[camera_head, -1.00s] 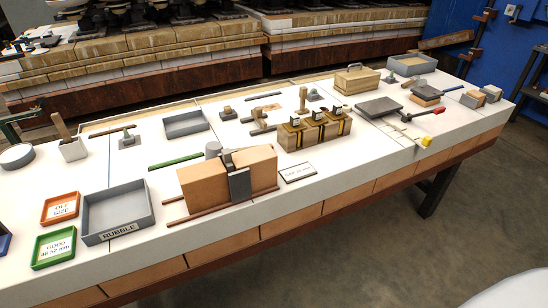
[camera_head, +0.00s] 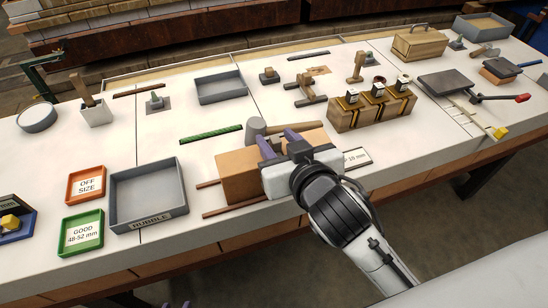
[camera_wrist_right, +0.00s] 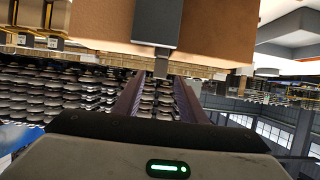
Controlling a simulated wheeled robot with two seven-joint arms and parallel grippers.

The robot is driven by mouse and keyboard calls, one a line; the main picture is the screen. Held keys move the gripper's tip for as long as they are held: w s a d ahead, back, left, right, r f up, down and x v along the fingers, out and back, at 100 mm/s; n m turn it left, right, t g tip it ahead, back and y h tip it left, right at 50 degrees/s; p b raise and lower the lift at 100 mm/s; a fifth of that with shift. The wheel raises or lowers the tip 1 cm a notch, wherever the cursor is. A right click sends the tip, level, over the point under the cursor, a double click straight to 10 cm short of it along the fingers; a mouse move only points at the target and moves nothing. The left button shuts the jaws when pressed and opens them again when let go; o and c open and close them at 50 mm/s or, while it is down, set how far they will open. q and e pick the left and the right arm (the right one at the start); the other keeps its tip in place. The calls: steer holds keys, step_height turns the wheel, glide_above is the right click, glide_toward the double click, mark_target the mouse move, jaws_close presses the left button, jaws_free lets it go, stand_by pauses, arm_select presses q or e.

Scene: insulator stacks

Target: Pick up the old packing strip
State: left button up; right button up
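Two tan blocks (camera_head: 237,175) stand side by side on the bench. In the right wrist view a dark grey plate (camera_wrist_right: 157,22) covers the front of the tan blocks (camera_wrist_right: 212,25). A narrow grey strip (camera_wrist_right: 161,64) sticks out beyond the plate's end; I cannot tell for sure that it is the old packing strip. My right gripper (camera_head: 279,143) is in front of the blocks and hides the plate in the head view. Its purple fingers (camera_wrist_right: 160,77) are apart, either side of the strip's end, with gaps visible. My left gripper (camera_head: 177,304) barely shows at the bottom edge.
A grey rubble tray (camera_head: 118,200), an orange tray (camera_head: 70,198) and a green tray (camera_head: 64,249) stand left of the blocks. A mallet (camera_head: 256,128) lies behind them. A wooden holder (camera_head: 345,118) stands to the right. A green bar (camera_head: 210,134) lies behind left.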

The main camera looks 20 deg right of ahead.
steer(key=shift+f+x, duration=0.2)
steer(key=shift+x, duration=1.35)
steer(key=shift+f+x, duration=0.15)
steer(key=shift+x, duration=1.35)
steer(key=shift+s+d, duration=0.15)
jaws_close()
